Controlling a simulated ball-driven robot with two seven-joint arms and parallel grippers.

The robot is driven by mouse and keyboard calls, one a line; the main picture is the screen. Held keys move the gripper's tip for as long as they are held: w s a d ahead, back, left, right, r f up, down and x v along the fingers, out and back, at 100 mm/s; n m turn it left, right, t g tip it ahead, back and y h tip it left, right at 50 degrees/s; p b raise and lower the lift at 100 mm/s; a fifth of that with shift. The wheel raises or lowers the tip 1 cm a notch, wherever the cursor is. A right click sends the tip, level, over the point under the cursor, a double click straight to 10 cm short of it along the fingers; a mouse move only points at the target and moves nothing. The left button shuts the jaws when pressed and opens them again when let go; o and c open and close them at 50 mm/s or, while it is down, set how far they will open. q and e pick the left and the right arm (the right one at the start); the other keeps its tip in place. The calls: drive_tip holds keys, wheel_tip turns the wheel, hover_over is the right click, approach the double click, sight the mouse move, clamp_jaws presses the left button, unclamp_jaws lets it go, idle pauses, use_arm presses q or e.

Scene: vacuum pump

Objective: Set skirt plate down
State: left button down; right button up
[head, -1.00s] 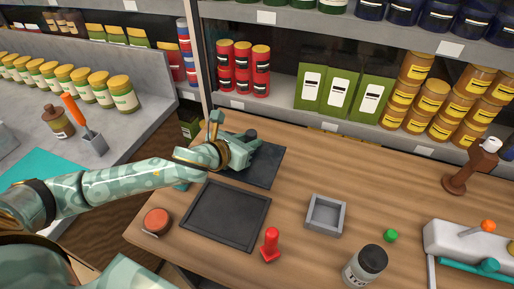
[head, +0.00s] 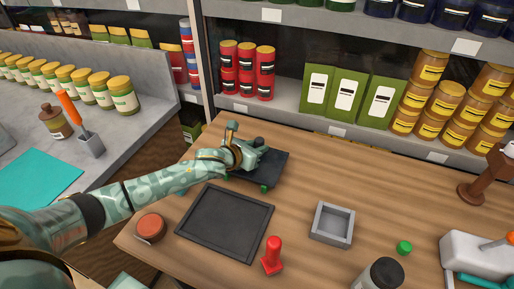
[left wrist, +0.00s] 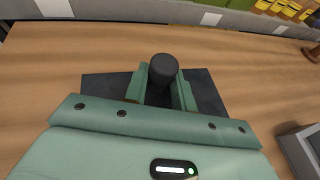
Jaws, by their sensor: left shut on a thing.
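The skirt plate appears to be the dark square plate (head: 272,171) at the back left of the wooden table, with small green bits at its near edge. It also shows in the left wrist view (left wrist: 207,92), with a black round knob (left wrist: 163,68) above it. My left gripper (head: 246,153) is over the plate, its green fingers shut on the knob from both sides. The gripper hides part of the plate. I cannot tell whether the plate touches the table.
A black shallow tray (head: 225,224) lies in front of the plate. A red-topped round tin (head: 151,227), a red peg-like piece (head: 273,255), a grey square box (head: 332,224) and a green cap (head: 404,247) stand nearby. Shelves with jars rise behind. Wood is clear right of the plate.

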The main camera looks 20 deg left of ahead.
use_arm(q)
drive_tip(key=shift+r, duration=0.1)
drive_tip(key=c, duration=1.6)
unclamp_jaws()
drive_tip(key=shift+f, duration=0.2)
drive_tip(key=o, duration=0.5)
drive_tip(key=shift+c, duration=0.2)
drive_tip(key=shift+r, duration=0.3)
drive_tip(key=p+v, duration=0.2)
drive_tip(key=v, duration=1)
drive_tip(key=shift+p, duration=0.35)
drive_tip(key=shift+s+f, duration=0.15)
drive_tip(key=shift+f, duration=0.1)
